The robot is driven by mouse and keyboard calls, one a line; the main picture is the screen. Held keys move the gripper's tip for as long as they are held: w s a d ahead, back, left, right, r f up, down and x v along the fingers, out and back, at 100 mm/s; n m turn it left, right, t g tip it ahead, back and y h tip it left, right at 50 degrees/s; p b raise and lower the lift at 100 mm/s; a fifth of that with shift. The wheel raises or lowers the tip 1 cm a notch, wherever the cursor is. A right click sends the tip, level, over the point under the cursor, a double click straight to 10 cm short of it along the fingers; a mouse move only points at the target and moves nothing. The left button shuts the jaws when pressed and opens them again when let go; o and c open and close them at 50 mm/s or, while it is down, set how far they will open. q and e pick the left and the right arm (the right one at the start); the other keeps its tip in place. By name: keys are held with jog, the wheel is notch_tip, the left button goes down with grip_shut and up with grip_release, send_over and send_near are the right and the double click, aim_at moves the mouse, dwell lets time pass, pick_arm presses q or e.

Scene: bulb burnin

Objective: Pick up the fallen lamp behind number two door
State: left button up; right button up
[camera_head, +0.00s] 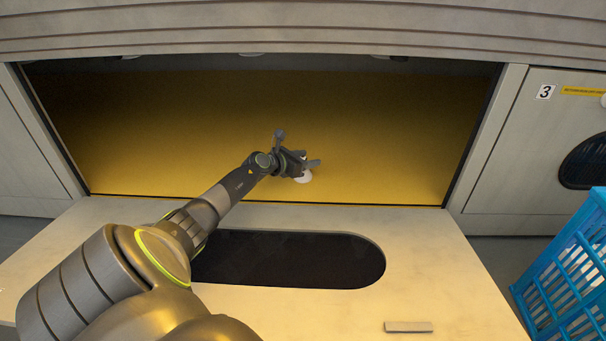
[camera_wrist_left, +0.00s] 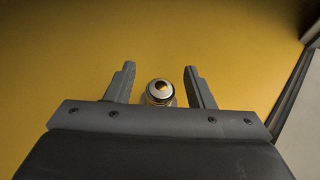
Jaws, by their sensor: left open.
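A white lamp (camera_head: 304,177) lies on the yellow-lit floor of the open compartment, partly hidden behind my left gripper (camera_head: 312,164). In the left wrist view the lamp (camera_wrist_left: 160,92) shows its metal base end between the two fingers of my left gripper (camera_wrist_left: 158,82). The fingers are open, with a gap on each side of the lamp. The lowered door (camera_head: 440,270) lies flat in front of the compartment, with a dark oval window. My right gripper is not in view.
A closed door marked 3 (camera_head: 545,92) is on the right. A blue crate (camera_head: 565,270) stands at the lower right. The compartment's side frames (camera_head: 485,140) bound the opening, and its floor around the lamp is clear. Pale round shapes show along the compartment's top.

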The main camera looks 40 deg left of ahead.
pick_arm(q)
jog(key=shift+w+f, duration=0.1)
jog(key=shift+w, duration=0.15)
jog(key=shift+c, duration=0.2)
grip_shut()
